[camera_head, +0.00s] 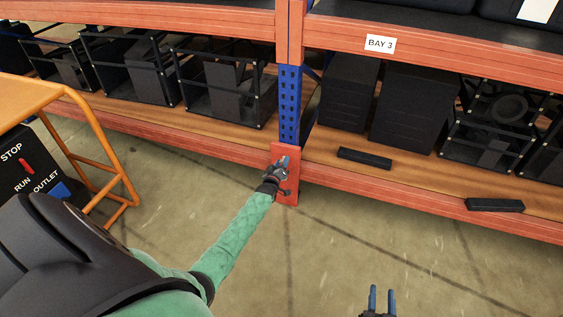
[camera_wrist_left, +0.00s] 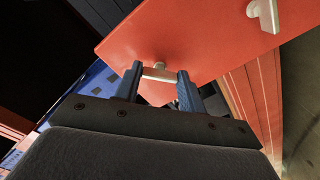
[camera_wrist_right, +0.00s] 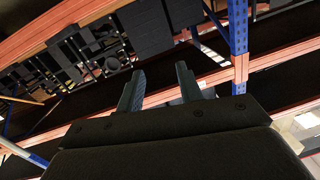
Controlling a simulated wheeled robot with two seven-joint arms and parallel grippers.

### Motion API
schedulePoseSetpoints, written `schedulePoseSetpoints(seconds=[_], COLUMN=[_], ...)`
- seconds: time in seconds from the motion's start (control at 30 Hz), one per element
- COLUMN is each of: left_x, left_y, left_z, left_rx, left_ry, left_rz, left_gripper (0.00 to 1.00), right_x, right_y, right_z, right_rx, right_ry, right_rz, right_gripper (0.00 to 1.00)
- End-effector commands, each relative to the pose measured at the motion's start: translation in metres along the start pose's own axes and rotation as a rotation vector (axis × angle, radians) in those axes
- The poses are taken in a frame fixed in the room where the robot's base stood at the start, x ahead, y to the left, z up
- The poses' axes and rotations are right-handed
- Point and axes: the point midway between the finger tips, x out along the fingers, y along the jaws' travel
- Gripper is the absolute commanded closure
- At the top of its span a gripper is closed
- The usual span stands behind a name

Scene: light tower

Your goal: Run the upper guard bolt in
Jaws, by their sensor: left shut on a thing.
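The red guard plate (camera_head: 291,196) stands at the foot of the blue rack upright, and it fills the upper part of the left wrist view (camera_wrist_left: 205,45). My left gripper (camera_head: 283,166) is at the plate's upper part. In the left wrist view the left gripper (camera_wrist_left: 158,78) is shut on the pale crossbar head of a bolt (camera_wrist_left: 158,73), whose shank meets the plate. A second pale bolt (camera_wrist_left: 265,14) sits further along the plate, clear of the fingers. How deep either bolt sits is hard to tell. My right gripper (camera_head: 381,300) is open and empty, low in front, away from the plate.
The blue upright (camera_head: 289,110) rises between orange beams and wooden shelves. Black frames, boxes and loose black bars (camera_head: 364,159) lie on the lower shelf. An orange-railed cart (camera_head: 115,170) with a STOP/RUN panel stands at left. The concrete floor at front right is clear.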

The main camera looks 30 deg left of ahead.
Motion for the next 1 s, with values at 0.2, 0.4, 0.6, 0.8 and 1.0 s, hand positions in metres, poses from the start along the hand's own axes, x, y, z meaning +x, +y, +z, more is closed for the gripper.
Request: schedulePoseSetpoints(seconds=[0.2,0.4,0.6,0.8,1.0], left_x=[-0.002,-0.002,-0.002,-0.002,-0.002], left_y=[-0.001,-0.001,-0.001,-0.002,-0.002], left_z=[0.002,0.002,0.002,0.003,0.004], left_rx=[0.176,0.356,0.545,0.735,0.925], left_ry=[-0.005,-0.005,-0.004,-0.005,-0.006], left_rz=[-0.003,-0.002,-0.002,-0.002,-0.001], left_gripper=[0.83,0.83,0.83,0.83,0.83], right_x=[-0.026,-0.062,-0.099,-0.129,-0.126], right_y=[0.004,0.004,0.003,0.002,0.001], right_z=[0.088,0.158,0.211,0.244,0.240], right_rx=[0.031,0.058,0.083,0.100,0.099], right_ry=[-0.274,-0.503,-0.689,-0.813,-0.806], right_rz=[0.013,0.021,0.026,0.028,0.028], right_gripper=[0.64,0.64,0.64,0.64,0.64])
